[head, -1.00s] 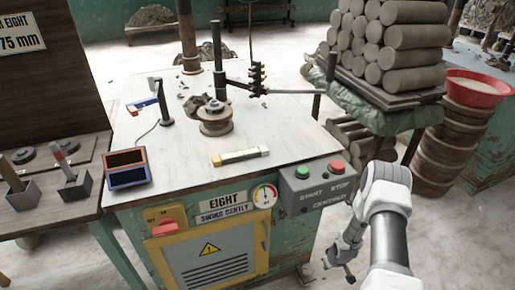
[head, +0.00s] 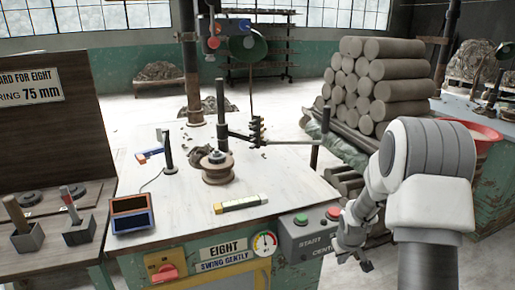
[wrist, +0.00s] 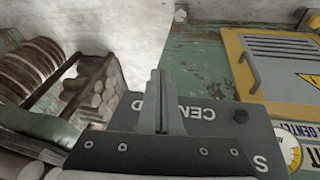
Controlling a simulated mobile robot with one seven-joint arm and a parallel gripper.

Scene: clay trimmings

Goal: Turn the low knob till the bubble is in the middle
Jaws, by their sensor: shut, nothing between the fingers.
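A yellow and pale bar like a spirit level (head: 240,203) lies on the white machine table near its front edge in the head view. Its bubble is too small to make out. My gripper (head: 366,265) is low at the right, beside the grey START/STOP box (head: 300,240). In the wrist view my gripper's fingers (wrist: 161,100) are together and empty, in front of the same box, seen upside down. A small dark round part (wrist: 241,116) shows by the box's edge; I cannot tell whether it is the low knob.
A yellow panel with a red rotary switch (head: 165,273) and a round gauge (head: 264,243) are on the machine front. A swing arm with a handle (head: 285,141) reaches over the table. Stacked clay cylinders (head: 385,80) stand behind at the right.

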